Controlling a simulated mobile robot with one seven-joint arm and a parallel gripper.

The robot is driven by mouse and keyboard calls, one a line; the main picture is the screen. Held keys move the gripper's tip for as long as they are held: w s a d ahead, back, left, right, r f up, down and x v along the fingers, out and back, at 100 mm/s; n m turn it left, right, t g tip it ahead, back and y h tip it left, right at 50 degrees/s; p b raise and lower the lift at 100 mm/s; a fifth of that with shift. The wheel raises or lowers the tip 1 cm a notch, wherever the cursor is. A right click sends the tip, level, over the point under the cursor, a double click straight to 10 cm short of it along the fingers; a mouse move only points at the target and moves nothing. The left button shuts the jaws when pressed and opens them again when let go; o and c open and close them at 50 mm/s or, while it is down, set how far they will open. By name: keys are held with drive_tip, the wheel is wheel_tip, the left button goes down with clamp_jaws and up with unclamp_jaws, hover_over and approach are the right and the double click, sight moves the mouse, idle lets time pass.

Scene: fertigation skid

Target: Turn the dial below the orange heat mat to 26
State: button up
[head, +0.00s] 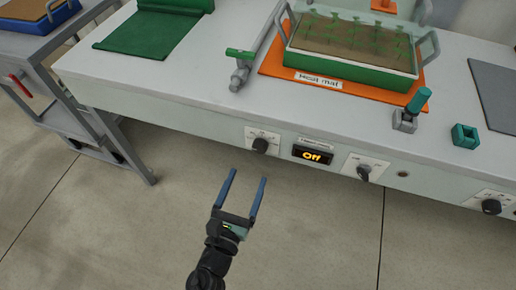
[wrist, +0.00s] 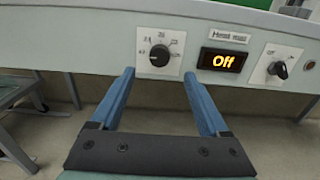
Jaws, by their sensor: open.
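The orange heat mat (head: 275,70) lies on the bench under a green tray of seedlings. On the bench's front panel below it is a black dial (head: 260,144) on a white scale plate; it also shows in the wrist view (wrist: 159,55). The scale numbers are too small to read surely, and I cannot tell where the pointer stands. Right of the dial, a display (head: 312,155) reads "Off", under a "Heat mat" label in the wrist view (wrist: 229,37). My gripper (head: 248,175) is open and empty, its blue fingers pointing toward the panel, below and apart from the dial.
A black knob (head: 363,173) is right of the display, and another (head: 491,206) is farther right. A grey cart (head: 80,120) stands at the left. A valve with a green handle (head: 240,68) lies on the bench. The floor before the panel is clear.

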sight(259, 149)
drive_tip(key=b+x, duration=0.1)
drive_tip(key=x, duration=0.8)
drive_tip(key=shift+w, duration=0.25)
drive_tip(key=shift+c, duration=0.3)
clamp_jaws()
